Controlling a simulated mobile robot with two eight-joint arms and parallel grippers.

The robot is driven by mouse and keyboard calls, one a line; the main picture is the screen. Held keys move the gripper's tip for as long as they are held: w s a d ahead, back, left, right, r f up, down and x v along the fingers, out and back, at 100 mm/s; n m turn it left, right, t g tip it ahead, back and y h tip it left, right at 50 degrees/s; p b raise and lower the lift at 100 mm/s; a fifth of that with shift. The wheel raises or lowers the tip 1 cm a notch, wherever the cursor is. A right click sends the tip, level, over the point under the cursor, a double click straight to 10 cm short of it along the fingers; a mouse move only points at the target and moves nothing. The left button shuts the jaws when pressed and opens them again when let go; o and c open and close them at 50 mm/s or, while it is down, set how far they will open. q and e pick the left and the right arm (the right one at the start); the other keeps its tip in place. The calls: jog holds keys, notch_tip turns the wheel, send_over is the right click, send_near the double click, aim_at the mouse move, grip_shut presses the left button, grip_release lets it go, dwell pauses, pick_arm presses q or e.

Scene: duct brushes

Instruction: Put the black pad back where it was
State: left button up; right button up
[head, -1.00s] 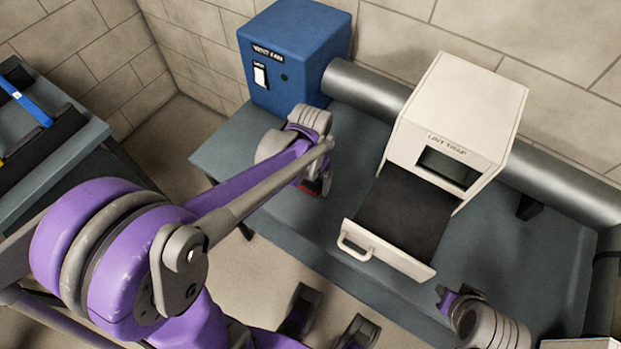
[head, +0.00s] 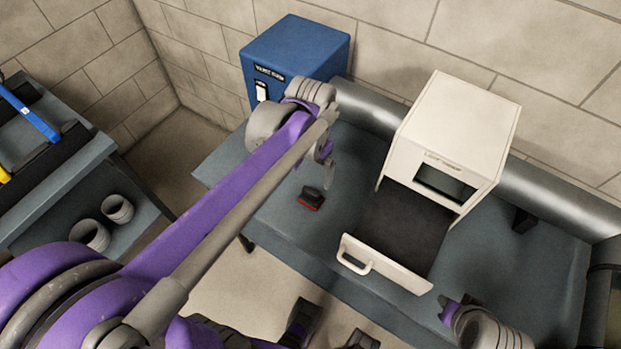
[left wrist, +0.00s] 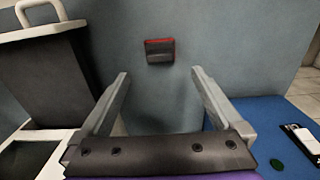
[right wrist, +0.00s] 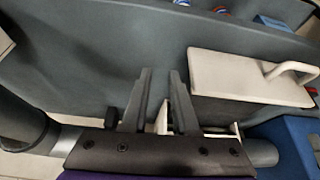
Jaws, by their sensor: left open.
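The black pad (head: 311,198), a small dark block with a red edge, lies on the blue-grey bench left of the lint trap's drawer. It also shows in the left wrist view (left wrist: 160,51), beyond my fingertips, with nothing touching it. My left gripper (head: 326,160) is open and empty, raised above the bench near the pad; its spread fingers show in the left wrist view (left wrist: 158,75). My right gripper (head: 447,308) is near the bench's front edge, right of the drawer. In the right wrist view its fingers (right wrist: 160,72) are slightly apart with nothing between them.
The white lint trap box (head: 462,125) has its dark drawer (head: 400,232) pulled out, handle forward. A blue box (head: 298,50) and a grey duct (head: 545,198) stand at the back. A side bench (head: 60,185) on the left holds cups and tools.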

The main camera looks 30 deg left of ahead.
pick_arm(q)
jog(key=shift+s+r, duration=0.1)
jog(key=shift+r, duration=0.25)
jog(key=s+d+f+t, duration=0.1)
jog(key=s, duration=0.2)
jog(key=s+d+f+t, duration=0.1)
jog(key=s+f+t, duration=0.1)
jog(key=s, duration=0.2)
jog(key=s+d+f+n+t, duration=0.1)
jog(key=s+f+t, duration=0.1)
jog(key=s, duration=0.2)
jog(key=shift+s+d+f, duration=0.1)
jog(key=shift+s+d, duration=0.05)
jog(key=shift+s, duration=0.05)
